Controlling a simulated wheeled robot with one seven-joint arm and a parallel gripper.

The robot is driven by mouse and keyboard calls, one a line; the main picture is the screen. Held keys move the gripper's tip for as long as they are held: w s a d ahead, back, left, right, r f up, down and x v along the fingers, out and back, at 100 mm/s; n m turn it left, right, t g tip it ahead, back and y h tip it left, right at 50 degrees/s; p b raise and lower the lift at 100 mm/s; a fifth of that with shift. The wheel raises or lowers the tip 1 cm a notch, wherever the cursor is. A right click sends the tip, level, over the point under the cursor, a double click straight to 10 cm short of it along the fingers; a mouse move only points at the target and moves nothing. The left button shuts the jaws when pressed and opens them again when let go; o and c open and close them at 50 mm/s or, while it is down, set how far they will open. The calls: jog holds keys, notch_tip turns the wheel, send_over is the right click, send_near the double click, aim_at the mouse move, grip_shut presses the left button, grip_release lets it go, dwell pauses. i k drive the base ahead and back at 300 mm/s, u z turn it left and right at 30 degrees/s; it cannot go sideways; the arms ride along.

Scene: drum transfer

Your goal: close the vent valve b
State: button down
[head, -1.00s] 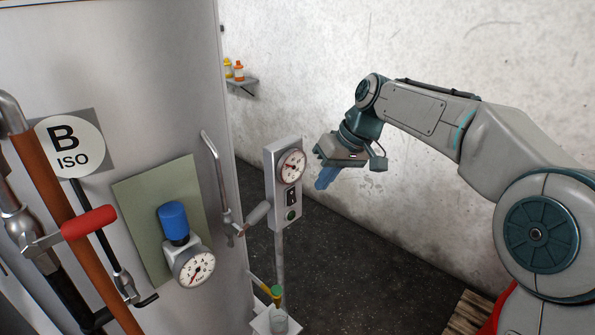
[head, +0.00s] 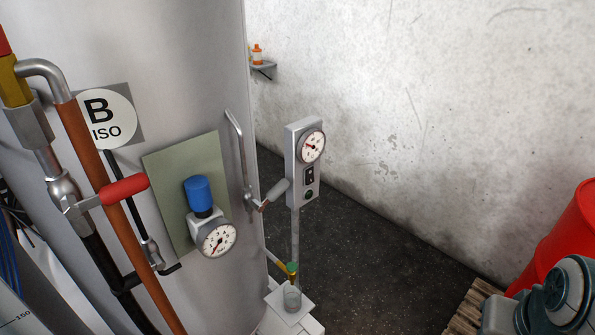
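The tank marked "B ISO" (head: 107,120) fills the left side. A thin bent grey pipe (head: 238,150) on its right side ends in a small valve with a grey lever (head: 276,191), slanting up to the right. A red-handled lever valve (head: 124,190) sits on the pipework at the left, its handle across the brown hose (head: 112,205). No label says which is vent valve b. My gripper is outside the view; only part of my arm shows at the lower right, away from both valves.
A blue-capped regulator (head: 198,190) with a gauge (head: 216,238) is on a green plate. A post-mounted panel (head: 304,165) stands close behind the grey lever. A red drum (head: 572,240) and pallet (head: 468,311) are at right; dark floor between is clear.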

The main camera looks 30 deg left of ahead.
aim_at(284, 184)
jog(key=u, duration=0.8)
jog(key=k, duration=1.05)
jog(key=u, duration=0.7)
jog(key=i, duration=1.2)
jog(key=z, duration=0.9)
